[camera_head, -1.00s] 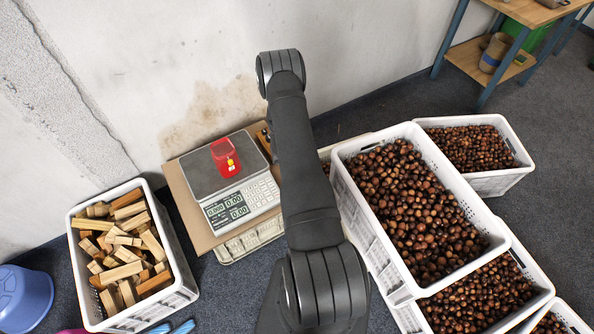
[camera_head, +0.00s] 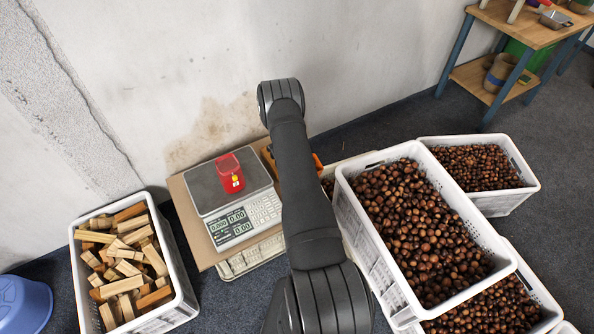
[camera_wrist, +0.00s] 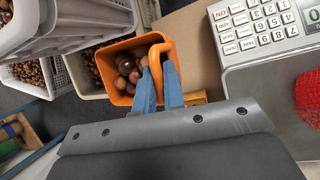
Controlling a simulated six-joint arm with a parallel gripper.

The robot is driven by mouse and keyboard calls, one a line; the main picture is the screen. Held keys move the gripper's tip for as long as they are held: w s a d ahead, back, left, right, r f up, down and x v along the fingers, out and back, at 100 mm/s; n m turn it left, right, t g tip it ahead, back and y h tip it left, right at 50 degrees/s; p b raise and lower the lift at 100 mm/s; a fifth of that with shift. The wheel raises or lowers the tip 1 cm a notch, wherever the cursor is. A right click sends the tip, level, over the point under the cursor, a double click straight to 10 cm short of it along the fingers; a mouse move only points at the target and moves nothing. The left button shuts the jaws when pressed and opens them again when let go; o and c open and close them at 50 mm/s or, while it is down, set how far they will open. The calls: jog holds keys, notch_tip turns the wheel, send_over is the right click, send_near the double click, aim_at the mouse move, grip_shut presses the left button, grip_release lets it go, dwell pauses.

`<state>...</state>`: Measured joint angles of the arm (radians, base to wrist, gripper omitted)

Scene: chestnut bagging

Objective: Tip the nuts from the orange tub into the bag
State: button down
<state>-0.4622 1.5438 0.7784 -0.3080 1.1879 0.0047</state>
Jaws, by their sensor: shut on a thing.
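The orange tub (camera_wrist: 108,62) is in the wrist view with several brown nuts inside. My gripper (camera_wrist: 158,84) has its blue fingers shut on the tub's orange handle. In the head view my arm hides the gripper and most of the tub; a small orange patch (camera_head: 317,162) shows at the arm's right side. The red bag (camera_head: 230,176) stands on the scale plate, and its red mesh also shows at the right edge of the wrist view (camera_wrist: 309,92). The tub is left of the bag in the wrist view. The bag's inside is not clear.
The scale (camera_head: 241,221) with its keypad sits under the bag. White crates of nuts (camera_head: 474,228) stand at the right, and a white crate of wood blocks (camera_head: 181,272) at the left. A blue basin (camera_head: 22,303) and a wooden table (camera_head: 521,30) lie farther out.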

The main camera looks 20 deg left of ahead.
jog(key=a+r+m+t+y, duration=0.1)
jog(key=a+r+m+y, duration=0.2)
jog(key=a+r+m, duration=0.65)
jog(key=a+r+m+t+y, duration=0.1)
jog(key=a+r+m+y, duration=0.4)
jog(key=m, duration=0.9)
jog(key=a+r+m+t+y, duration=0.15)
jog(key=a+r+m, duration=0.35)
jog(key=a+m, duration=0.55)
jog(key=s+d+f+n+t+y, duration=0.2)
jog(key=f+t+y, duration=0.3)
jog(key=y, duration=0.4)
jog(key=s+d+f+n+t+y, duration=0.2)
jog(key=d+f+t+y, duration=0.3)
jog(key=y, duration=0.4)
jog(key=shift+s+d+f+n, duration=0.3)
jog(key=shift+s+f, duration=0.3)
jog(key=shift+s, duration=0.2)
